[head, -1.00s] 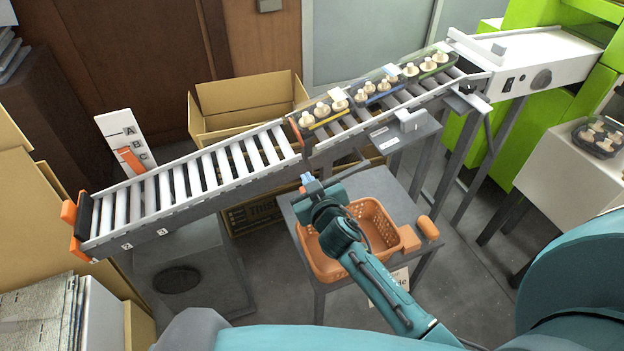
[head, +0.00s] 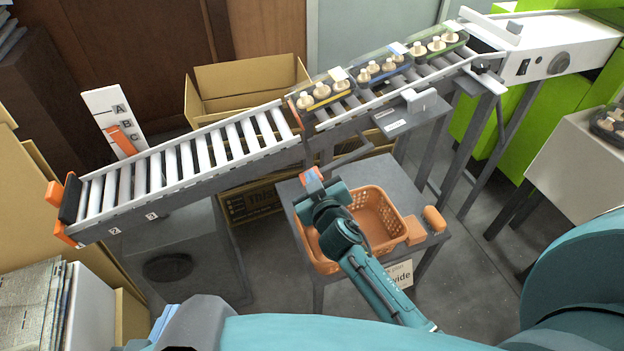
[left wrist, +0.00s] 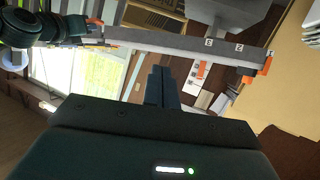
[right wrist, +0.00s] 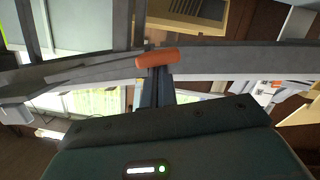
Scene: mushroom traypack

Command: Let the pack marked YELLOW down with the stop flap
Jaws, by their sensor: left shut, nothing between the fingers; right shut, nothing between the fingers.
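The yellow-marked pack (head: 323,97) holds pale mushrooms and sits lowest in a row on the upper rollers, close to the orange stop flap (head: 293,113). The blue-marked pack (head: 383,71) and green-marked pack (head: 438,46) sit behind it up the slope. My right gripper (head: 312,180) is shut below the conveyor, its tips at an orange handle (right wrist: 157,58); I cannot tell whether they touch it. My left gripper (head: 165,322) shows only partly at the bottom left of the head view; its shut fingers show in the left wrist view (left wrist: 161,86).
The lower rollers (head: 190,157) are empty down to an orange-ended stop (head: 66,205). A board marked A, B, C (head: 118,125) stands behind them. An orange basket (head: 375,215) stands on a grey table below my right gripper. An open carton (head: 250,85) stands behind the conveyor.

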